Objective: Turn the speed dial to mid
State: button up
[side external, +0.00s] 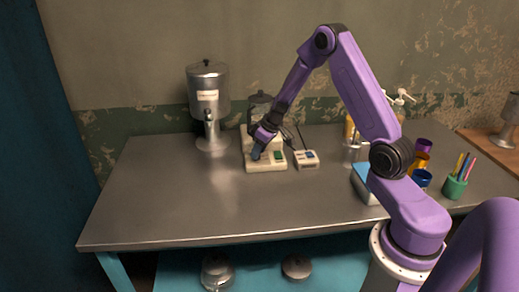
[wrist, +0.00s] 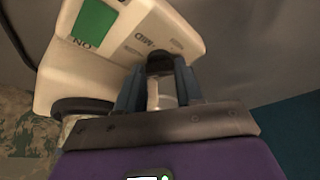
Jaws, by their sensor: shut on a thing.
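A cream-coloured machine (side external: 262,168) stands on the metal table, with a dark glass vessel (side external: 259,104) on it. Its base fills the upper left of the wrist view (wrist: 110,60), with a green switch (wrist: 95,20) marked ON and a printed scale with small lettering. The speed dial (wrist: 160,64) is a dark knob at the base's edge, between my fingers. My gripper (wrist: 158,84) is shut on the dial; in the side view it reaches down to the front of the machine (side external: 257,152). The dial's pointer is not readable, so its setting cannot be told.
A metal urn (side external: 208,95) stands behind left. A blue-and-white box (side external: 366,186), coloured cups (side external: 422,160) and a green pen pot (side external: 454,187) are at right. The table's front left is clear.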

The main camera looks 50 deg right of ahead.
jog(key=shift+a+m+h, duration=0.15)
jog(key=shift+m+h, duration=0.2)
jog(key=shift+m, duration=0.6)
jog(key=shift+a+m+h, duration=0.1)
jog(key=shift+m+h, duration=0.25)
jog(key=shift+m, duration=0.6)
jog(key=shift+a+m+h, duration=0.15)
jog(key=shift+m+h, duration=0.45)
jog(key=shift+m, duration=1)
jog(key=shift+m+g, duration=0.3)
jog(key=shift+m, duration=0.3)
jog(key=m, duration=0.1)
jog(key=m+h, duration=0.1)
jog(key=m, duration=0.1)
jog(key=m+g, duration=0.1)
jog(key=shift+w+a+m+h, duration=0.2)
jog(key=shift+w+m+h, duration=0.1)
jog(key=shift+h, duration=0.1)
jog(key=shift+w+m+g, duration=0.1)
jog(key=shift+m+g, duration=0.7)
jog(key=shift+m, duration=1.1)
jog(key=shift+h, duration=0.3)
